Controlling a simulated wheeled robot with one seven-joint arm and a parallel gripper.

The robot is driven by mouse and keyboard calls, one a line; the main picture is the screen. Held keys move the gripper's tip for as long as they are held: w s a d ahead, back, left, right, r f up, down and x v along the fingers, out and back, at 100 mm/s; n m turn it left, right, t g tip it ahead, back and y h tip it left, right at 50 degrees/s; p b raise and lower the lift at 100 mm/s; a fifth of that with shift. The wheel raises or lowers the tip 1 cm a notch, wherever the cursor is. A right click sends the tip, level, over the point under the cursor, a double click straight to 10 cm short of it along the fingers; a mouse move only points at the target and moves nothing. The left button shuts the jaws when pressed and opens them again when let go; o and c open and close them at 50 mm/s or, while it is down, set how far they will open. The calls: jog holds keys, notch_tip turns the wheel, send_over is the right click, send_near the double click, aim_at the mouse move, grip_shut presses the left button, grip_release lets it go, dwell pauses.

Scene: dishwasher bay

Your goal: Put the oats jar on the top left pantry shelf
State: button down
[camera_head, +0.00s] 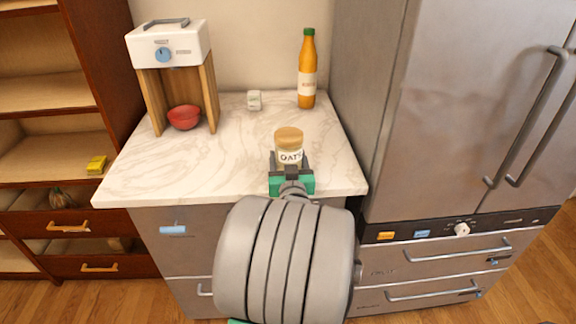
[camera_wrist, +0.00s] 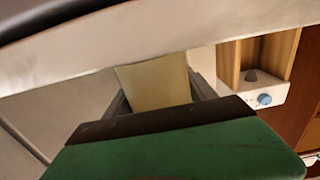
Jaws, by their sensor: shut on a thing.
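The oats jar (camera_head: 288,148) has a tan lid and a pale label reading OATS. It is at the front part of the marble counter, and I cannot tell whether it touches the top. My gripper (camera_head: 290,166) is shut on the jar, with a finger on each side. In the wrist view a plain pale tan surface, likely the jar (camera_wrist: 155,84), sits between the fingers of my gripper (camera_wrist: 160,92). The wooden pantry shelf unit (camera_head: 45,92) stands at the left edge of the head view, and its top is cut off.
A yellow item (camera_head: 96,165) lies on a shelf. The steel fridge (camera_head: 440,110) is right.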

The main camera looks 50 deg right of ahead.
jog(key=shift+r, duration=0.25)
jog(key=shift+f, duration=0.15)
jog(key=c, duration=0.7)
grip_release()
jog(key=shift+f, duration=0.15)
jog(key=shift+c, duration=0.2)
jog(key=o, duration=0.4)
jog(key=shift+o, duration=0.2)
